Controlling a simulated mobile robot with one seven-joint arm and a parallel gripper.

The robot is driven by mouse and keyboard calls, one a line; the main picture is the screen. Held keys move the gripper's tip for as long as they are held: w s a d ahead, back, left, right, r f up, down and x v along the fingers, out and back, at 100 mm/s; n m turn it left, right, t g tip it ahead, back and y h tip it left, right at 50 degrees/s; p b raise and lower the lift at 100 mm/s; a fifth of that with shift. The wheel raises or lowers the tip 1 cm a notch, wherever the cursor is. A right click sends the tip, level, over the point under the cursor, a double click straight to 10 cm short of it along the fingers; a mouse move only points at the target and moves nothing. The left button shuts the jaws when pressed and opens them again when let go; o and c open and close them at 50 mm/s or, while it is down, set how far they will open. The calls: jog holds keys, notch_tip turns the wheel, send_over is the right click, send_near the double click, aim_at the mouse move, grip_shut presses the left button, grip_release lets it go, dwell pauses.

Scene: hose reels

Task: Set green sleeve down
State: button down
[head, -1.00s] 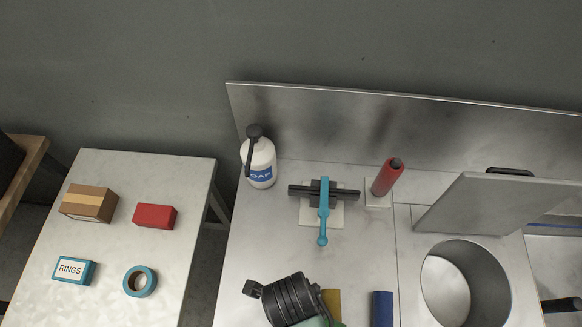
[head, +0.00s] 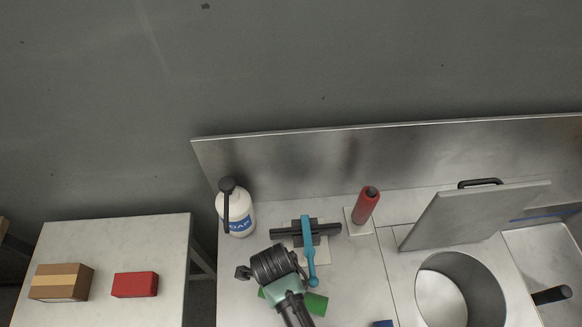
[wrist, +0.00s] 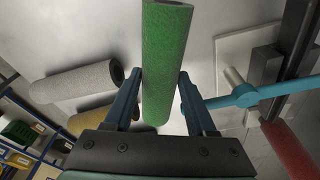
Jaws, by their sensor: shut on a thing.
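The green sleeve (wrist: 166,60) is a long green cylinder between the two blue fingers of my gripper (wrist: 160,77) in the wrist view. My gripper is shut on it. In the head view the sleeve (head: 315,303) sticks out to the right of my arm, near the front of the steel worktop (head: 350,270). My arm hides its middle and the fingers there. I cannot tell whether the sleeve touches the worktop.
A blue-handled black fixture (head: 308,250) stands just behind the sleeve. A red sleeve (head: 366,206) stands upright on a pale base to its right. A soap bottle (head: 236,212) is at the back left. A round bin opening (head: 445,290) lies right. A grey roll (wrist: 75,82) lies beside my gripper.

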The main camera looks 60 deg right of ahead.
jog(key=shift+w+d+f, duration=1)
jog(key=shift+d, duration=0.15)
jog(key=shift+w+d+f, duration=0.15)
jog(key=shift+d+f, duration=0.05)
jog(key=shift+f, duration=0.05)
jog(key=shift+f, duration=0.2)
jog(key=shift+c, duration=1.1)
grip_release()
jog(key=shift+r, duration=0.1)
notch_tip(320, 180, up, 12)
jog(key=w, duration=0.1)
jog(key=shift+w+a, duration=0.3)
jog(key=shift+w, duration=0.05)
